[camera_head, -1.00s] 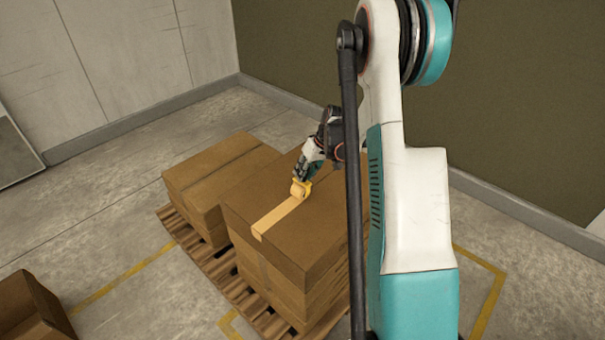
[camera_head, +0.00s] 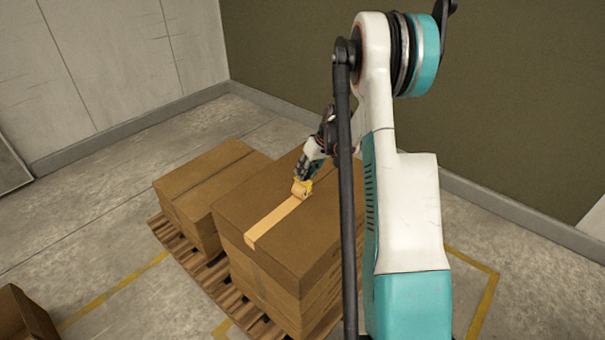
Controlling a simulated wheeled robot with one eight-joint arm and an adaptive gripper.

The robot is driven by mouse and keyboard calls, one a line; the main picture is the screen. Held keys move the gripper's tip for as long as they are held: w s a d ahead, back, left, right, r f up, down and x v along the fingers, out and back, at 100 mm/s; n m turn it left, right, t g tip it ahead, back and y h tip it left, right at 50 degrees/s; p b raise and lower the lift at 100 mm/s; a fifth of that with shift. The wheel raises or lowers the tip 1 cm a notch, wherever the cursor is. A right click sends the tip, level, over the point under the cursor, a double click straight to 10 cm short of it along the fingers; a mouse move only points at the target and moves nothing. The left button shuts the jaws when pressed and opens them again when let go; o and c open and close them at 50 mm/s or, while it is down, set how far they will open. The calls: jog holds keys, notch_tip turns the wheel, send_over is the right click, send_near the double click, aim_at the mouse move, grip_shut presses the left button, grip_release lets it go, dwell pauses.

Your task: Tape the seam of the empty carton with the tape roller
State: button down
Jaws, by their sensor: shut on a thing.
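The carton (camera_head: 285,245) is a closed brown box on the right part of a wooden pallet. A pale strip of tape (camera_head: 272,221) runs along its top from the near left edge up to the roller. The yellow tape roller (camera_head: 301,188) is at the far end of that strip, at the carton's top. My gripper (camera_head: 305,176) is shut on the tape roller above the carton's top. The far part of the carton's top is partly hidden behind my arm.
Another closed brown carton (camera_head: 207,180) stands left of it on the pallet (camera_head: 190,255). An open brown box (camera_head: 22,315) lies at the lower left. Yellow lines mark the floor. Grey and olive walls stand behind, with clear concrete floor at left.

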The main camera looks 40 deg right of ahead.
jog(key=w+d, duration=0.2)
jog(key=d, duration=0.7)
dwell(1.3)
jog(key=d, duration=0.3)
jog(key=shift+w, duration=0.15)
jog(key=w+d, duration=0.2)
jog(key=d, duration=1.1)
jog(key=shift+w+d, duration=0.35)
jog(key=shift+w, duration=0.05)
dwell(1.6)
jog(key=shift+r, duration=0.1)
